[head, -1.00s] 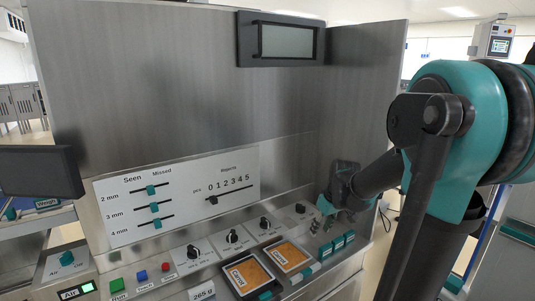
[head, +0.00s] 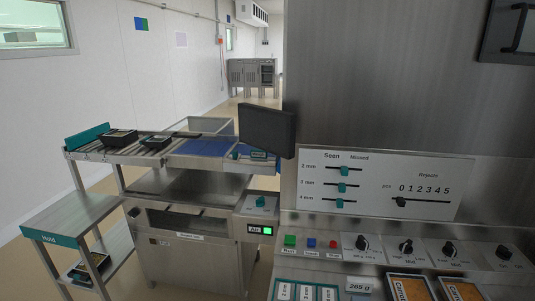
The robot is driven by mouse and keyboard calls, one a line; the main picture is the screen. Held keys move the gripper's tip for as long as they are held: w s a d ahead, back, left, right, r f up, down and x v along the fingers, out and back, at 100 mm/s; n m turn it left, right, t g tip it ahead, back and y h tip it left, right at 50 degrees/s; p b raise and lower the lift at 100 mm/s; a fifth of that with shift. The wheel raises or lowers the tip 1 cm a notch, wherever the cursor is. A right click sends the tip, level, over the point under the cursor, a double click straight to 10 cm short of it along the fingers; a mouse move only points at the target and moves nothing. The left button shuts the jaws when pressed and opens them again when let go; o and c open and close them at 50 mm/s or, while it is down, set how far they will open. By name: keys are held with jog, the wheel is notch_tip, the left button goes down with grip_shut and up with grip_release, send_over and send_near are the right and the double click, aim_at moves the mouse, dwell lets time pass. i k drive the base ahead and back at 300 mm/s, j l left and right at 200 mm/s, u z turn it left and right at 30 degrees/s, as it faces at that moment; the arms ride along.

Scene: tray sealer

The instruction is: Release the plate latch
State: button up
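My gripper and arm are not in the head view now. I cannot identify a plate latch by any label or shape in this view. The steel machine front (head: 385,100) fills the right side, with a white panel (head: 440,207) of teal sliders on it. Below the panel are black rotary knobs (head: 406,247), a green button (head: 290,241), a blue button (head: 311,243) and a red button (head: 334,244). A steel box to their left carries a teal Air knob (head: 261,202) and a lit green display (head: 267,230).
Orange-filled dark trays (head: 406,289) show at the bottom edge beside a 265 g label (head: 357,286). A dark screen (head: 267,130) juts out left of the machine. A roller conveyor (head: 139,146) holding black trays and a Hold shelf (head: 58,239) stand at left. Open floor lies behind.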

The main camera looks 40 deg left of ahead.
aim_at(236, 156)
jog(key=u, duration=2)
jog(key=j, duration=0.75)
jog(key=i+j, duration=0.1)
jog(key=j, duration=0.9)
jog(key=i+j, duration=0.15)
jog(key=j, duration=0.8)
jog(key=i+j, duration=0.45)
jog(key=i, duration=0.3)
jog(key=i+l+u, duration=0.1)
jog(key=i+l, duration=0.35)
jog(key=i, duration=0.1)
